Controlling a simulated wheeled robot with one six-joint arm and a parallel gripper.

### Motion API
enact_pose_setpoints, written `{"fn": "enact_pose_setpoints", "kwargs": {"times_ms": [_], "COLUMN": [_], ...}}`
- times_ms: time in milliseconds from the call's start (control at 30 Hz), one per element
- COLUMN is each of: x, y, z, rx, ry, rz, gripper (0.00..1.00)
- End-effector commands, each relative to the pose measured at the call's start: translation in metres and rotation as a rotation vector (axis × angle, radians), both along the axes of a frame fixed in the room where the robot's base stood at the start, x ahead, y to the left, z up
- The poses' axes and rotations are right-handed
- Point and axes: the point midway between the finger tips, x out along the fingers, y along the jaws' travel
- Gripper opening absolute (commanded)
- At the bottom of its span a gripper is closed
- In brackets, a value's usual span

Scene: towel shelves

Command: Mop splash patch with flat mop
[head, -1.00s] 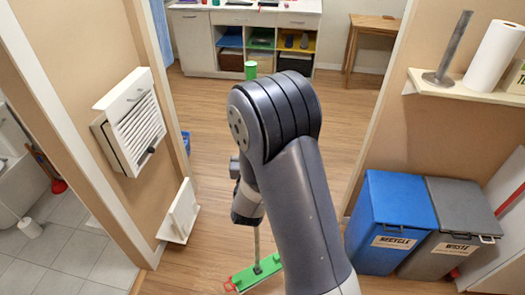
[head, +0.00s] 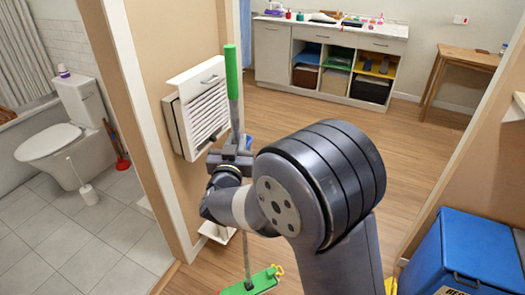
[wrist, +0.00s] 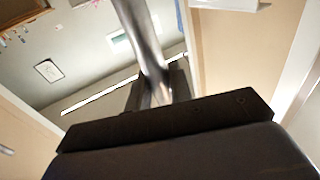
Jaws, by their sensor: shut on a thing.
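The flat mop has a green grip (head: 231,80) at the top of a thin grey pole, and a green flat head (head: 252,282) low near the wooden floor. The pole stands nearly upright. My gripper (head: 236,152) is shut on the pole below the green grip. In the wrist view the pole (wrist: 140,40) runs up from between the dark jaws (wrist: 158,97). Whether the head touches the floor is hard to tell. I cannot make out a splash patch in either view.
A white louvred wall unit (head: 196,105) is close behind the mop. The bathroom with a toilet (head: 62,140) and grey tiles (head: 75,235) lies left of the wall. A blue bin (head: 462,255) stands at right. Wooden floor (head: 300,108) is open toward the counter (head: 330,65).

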Motion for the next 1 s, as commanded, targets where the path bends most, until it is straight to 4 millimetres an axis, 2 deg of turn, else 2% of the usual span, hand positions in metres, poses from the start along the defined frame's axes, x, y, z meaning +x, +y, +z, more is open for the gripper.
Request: {"fn": "enact_pose_setpoints", "kwargs": {"times_ms": [33, 200, 400, 667, 1000], "x": [-0.003, -0.01, -0.018, -0.025, -0.024], "y": [0.01, 0.036, 0.058, 0.074, 0.074], "z": [-0.001, 0.0, 0.001, 0.003, -0.023], "rx": [0.004, 0.003, 0.003, 0.001, 0.001], "ry": [-0.006, -0.008, -0.009, -0.009, -0.008], "rz": [0.014, 0.05, 0.084, 0.11, 0.108], "gripper": [0.0, 0.0, 0.0, 0.0, 0.0]}}
